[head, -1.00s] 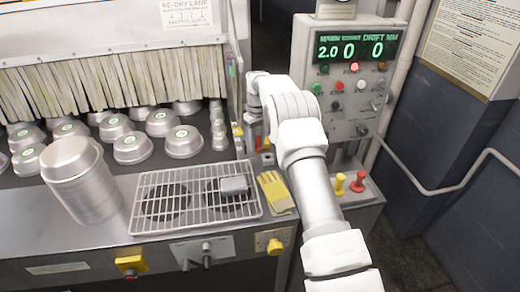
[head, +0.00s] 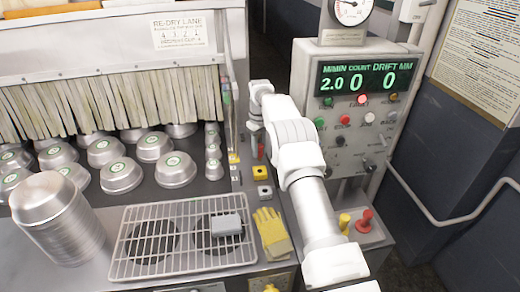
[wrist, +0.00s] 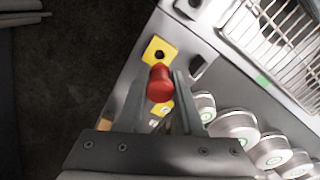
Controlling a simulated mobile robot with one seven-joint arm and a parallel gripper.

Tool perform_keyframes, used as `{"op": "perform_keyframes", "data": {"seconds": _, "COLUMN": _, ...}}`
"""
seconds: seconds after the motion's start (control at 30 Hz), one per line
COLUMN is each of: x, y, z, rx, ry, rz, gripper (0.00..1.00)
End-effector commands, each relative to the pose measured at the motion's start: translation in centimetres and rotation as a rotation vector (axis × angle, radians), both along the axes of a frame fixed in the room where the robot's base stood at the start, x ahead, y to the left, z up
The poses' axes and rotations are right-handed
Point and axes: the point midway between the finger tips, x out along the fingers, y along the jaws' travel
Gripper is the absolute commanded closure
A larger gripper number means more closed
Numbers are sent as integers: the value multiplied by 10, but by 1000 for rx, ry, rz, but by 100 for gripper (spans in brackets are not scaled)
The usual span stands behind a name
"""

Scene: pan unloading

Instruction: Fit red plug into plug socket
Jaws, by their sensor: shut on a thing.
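The red plug (wrist: 160,84) is between the fingers of my gripper (wrist: 158,100), which is shut on it, in the wrist view. In the head view a bit of the red plug (head: 261,151) shows below my gripper (head: 257,140). A yellow block with a dark round hole (wrist: 157,50) lies just beyond the plug in the wrist view; it also shows in the head view (head: 260,173). A grey block with a dark hole (head: 265,192) sits in front of it. Both holes look empty. The plug appears apart from the blocks, above the counter; its lower end is hidden.
Several metal pans (head: 121,176) stand left of my gripper, with a pan stack (head: 58,220) at front left. A wire rack (head: 150,255) holds a grey block (head: 227,225). Yellow gloves (head: 271,232) lie beside it. A control panel (head: 345,115) rises at right.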

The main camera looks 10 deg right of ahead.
Motion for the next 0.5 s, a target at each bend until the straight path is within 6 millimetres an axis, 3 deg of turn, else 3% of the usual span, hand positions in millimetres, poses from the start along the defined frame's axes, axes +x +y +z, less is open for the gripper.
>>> {"op": "perform_keyframes", "data": {"seconds": 0.5, "x": 0, "y": 0, "z": -13, "rx": 0, "ry": 1, "rz": 1, "gripper": 100}}
